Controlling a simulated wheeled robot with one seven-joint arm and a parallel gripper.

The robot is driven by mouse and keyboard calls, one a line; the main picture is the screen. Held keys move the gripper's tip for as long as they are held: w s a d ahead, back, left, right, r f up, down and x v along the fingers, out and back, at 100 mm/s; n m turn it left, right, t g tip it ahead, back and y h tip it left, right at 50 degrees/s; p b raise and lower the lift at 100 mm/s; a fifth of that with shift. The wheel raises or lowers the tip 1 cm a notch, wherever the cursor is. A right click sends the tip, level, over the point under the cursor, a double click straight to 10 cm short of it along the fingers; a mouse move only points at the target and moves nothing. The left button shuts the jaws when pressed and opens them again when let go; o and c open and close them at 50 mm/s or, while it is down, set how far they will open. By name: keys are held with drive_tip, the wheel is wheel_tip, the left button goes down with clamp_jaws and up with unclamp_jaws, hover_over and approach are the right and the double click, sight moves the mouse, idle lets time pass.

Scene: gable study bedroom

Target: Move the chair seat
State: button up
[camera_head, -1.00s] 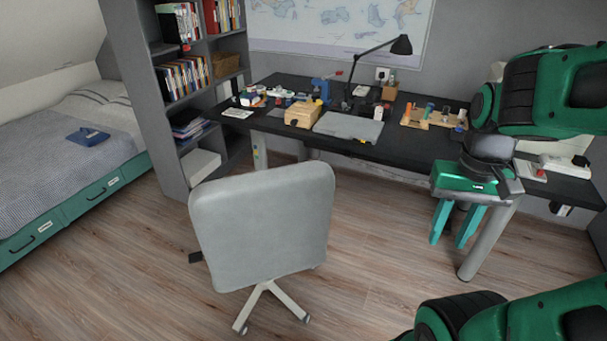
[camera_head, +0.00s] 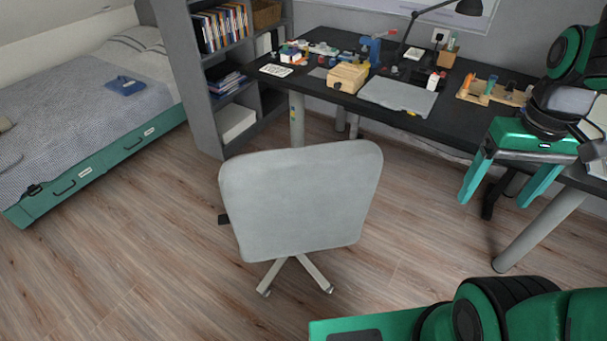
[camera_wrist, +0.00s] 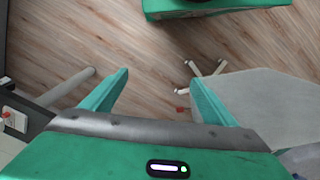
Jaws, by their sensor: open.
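The grey office chair stands on the wood floor in front of the desk. Its light backrest (camera_head: 300,200) faces me in the head view and hides the seat there. A broad pale grey chair panel (camera_wrist: 265,105) shows at the right of the wrist view, beside the legs; I cannot tell whether it is seat or backrest. My gripper (camera_head: 500,195) is open and empty, fingers pointing down, to the right of the chair near the desk's front edge. In the wrist view its two teal fingers (camera_wrist: 160,90) are wide apart with floor between them.
The black desk (camera_head: 440,122) holds a wooden box (camera_head: 347,77), a grey mat (camera_head: 398,97), a lamp and small items. A desk leg (camera_head: 540,232) stands below my gripper. A shelf (camera_head: 205,110) and bed (camera_head: 80,110) are at left. Floor left of the chair is clear.

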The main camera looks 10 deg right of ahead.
sight(307, 152)
drive_tip(key=w+a+r+n, duration=0.1)
drive_tip(key=w+a+n, duration=0.4)
drive_tip(key=a, duration=0.2)
drive_tip(key=w+a+n, duration=0.4)
drive_tip(key=a+n, duration=0.1)
drive_tip(key=a, duration=0.3)
drive_tip(key=w+a+r+n+t, duration=0.1)
drive_tip(key=w+a+n, duration=0.4)
drive_tip(key=a, duration=0.3)
drive_tip(key=shift+w+a+r+n, duration=0.15)
drive_tip(key=shift+w+r+n, duration=0.2)
drive_tip(key=shift+n, duration=0.15)
drive_tip(key=a+n, duration=0.1)
drive_tip(key=a, duration=0.2)
drive_tip(key=a+n, duration=0.2)
drive_tip(key=a, duration=0.1)
drive_tip(key=a+f+n, duration=0.1)
drive_tip(key=a+n, duration=0.1)
drive_tip(key=a, duration=0.1)
drive_tip(key=shift+w+a, duration=0.2)
drive_tip(key=shift+a, duration=0.15)
drive_tip(key=shift+a+f+n, duration=0.1)
drive_tip(key=shift+a+n, duration=0.1)
drive_tip(key=shift+n, duration=0.2)
drive_tip(key=shift+f, duration=0.3)
drive_tip(key=f, duration=0.6)
drive_tip(key=w+f, duration=0.1)
drive_tip(key=f, duration=0.3)
drive_tip(key=shift+r, duration=0.1)
